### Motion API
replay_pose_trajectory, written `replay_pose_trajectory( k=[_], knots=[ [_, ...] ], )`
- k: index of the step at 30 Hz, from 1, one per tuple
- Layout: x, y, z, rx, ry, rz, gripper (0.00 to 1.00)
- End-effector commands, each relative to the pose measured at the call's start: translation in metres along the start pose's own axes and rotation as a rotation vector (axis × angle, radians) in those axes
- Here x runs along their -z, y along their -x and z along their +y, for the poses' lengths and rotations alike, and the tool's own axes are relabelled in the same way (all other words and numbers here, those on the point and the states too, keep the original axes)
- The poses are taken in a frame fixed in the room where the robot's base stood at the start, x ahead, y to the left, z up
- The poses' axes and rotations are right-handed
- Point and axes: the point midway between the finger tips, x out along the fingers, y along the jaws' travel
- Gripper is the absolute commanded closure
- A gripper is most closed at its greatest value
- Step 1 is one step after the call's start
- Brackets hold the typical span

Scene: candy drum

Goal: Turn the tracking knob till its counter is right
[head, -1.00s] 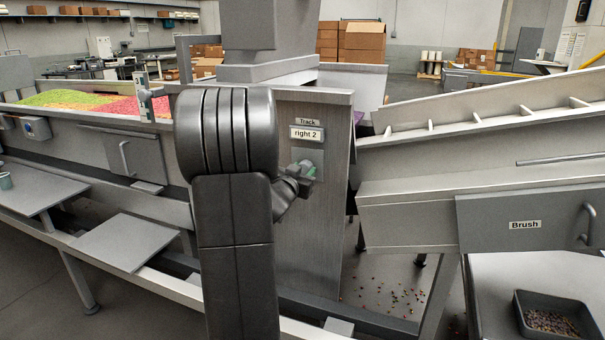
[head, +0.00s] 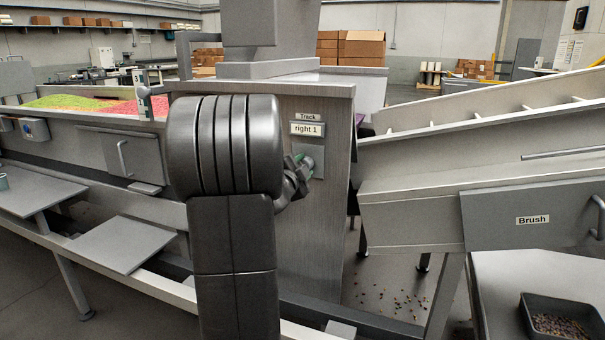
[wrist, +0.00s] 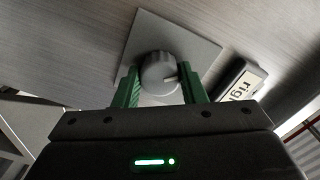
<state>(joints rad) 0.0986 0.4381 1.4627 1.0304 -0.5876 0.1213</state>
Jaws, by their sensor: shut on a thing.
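The tracking knob (wrist: 159,73) is a round grey knob with a pointer ridge, on a square plate (wrist: 196,44) on the metal housing. My gripper (wrist: 160,88) has its green fingers on either side of the knob and is shut on it. In the head view my gripper (head: 299,166) is at the knob plate (head: 318,161), and my arm hides part of the housing. The counter (head: 307,129) under the "Track" label (head: 307,116) reads "right 1". In the wrist view the counter (wrist: 236,82) is tilted and only partly readable.
A sloped conveyor frame (head: 410,200) with a "Brush" panel (head: 490,228) stands to the right. A dark tray of candies (head: 527,308) sits at the lower right. Loose candies (head: 400,302) lie on the floor. Grey shelves (head: 118,243) stick out at the left.

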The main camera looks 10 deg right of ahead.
Motion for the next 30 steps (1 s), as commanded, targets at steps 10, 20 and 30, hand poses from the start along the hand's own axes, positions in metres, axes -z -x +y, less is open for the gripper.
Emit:
replay_pose_trajectory(
  k=[10,20,30],
  knots=[
    [-0.001,0.0001,0.0026,0.001,-0.328,0.001,0.85],
    [-0.0008,0.0002,0.0024,0.0,-0.637,0.001,0.85],
    [-0.0003,0.0001,0.0021,-0.001,-0.88,0.001,0.85]
  ],
)
